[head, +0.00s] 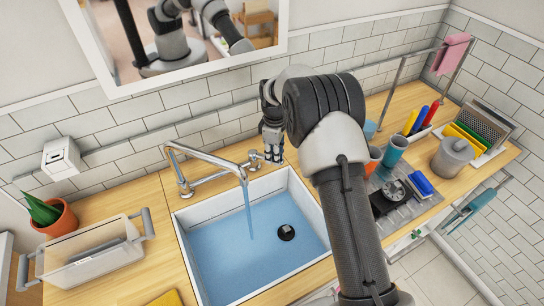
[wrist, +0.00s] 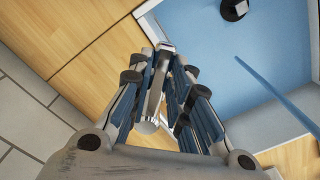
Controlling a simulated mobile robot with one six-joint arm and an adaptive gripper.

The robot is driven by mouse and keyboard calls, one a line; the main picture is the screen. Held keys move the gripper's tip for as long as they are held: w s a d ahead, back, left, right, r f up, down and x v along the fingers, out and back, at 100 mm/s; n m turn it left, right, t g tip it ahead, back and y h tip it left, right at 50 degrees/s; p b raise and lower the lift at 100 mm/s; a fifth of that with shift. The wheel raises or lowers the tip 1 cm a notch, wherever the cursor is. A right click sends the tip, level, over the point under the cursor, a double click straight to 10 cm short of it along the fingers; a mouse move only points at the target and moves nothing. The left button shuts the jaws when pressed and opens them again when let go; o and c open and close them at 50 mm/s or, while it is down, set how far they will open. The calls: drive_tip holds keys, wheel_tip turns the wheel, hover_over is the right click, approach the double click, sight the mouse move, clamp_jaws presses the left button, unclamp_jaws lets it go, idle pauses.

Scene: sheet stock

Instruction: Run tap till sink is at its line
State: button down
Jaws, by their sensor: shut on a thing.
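The white sink (head: 178,222) holds blue water (head: 225,262). The chrome tap (head: 205,156) arches over it, and a stream (head: 248,212) runs from its spout into the water. The stream also shows in the wrist view (wrist: 272,88). My gripper (head: 272,150) is at the sink's back edge, beside the tap's base on the right. In the wrist view my gripper (wrist: 168,68) is shut on a silvery tap handle (wrist: 155,85), partly hidden by the fingers. A dark round drain piece (head: 286,232) shows in the sink. I cannot make out a fill line.
A clear bin (head: 92,252) and a potted plant (head: 54,217) stand left of the sink. Cups (head: 394,150), a grey canister (head: 452,157) and racks of coloured items (head: 480,130) stand to the right. A mirror (head: 190,40) hangs behind.

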drive_tip(key=shift+w+d+n, duration=0.2)
drive_tip(key=shift+w+n, duration=0.35)
drive_tip(key=shift+n, duration=0.25)
drive_tip(key=c, duration=1.5)
unclamp_jaws()
drive_tip(key=shift+r, duration=0.1)
wheel_tip(320, 180, up, 12)
drive_tip(key=shift+f, duration=0.1)
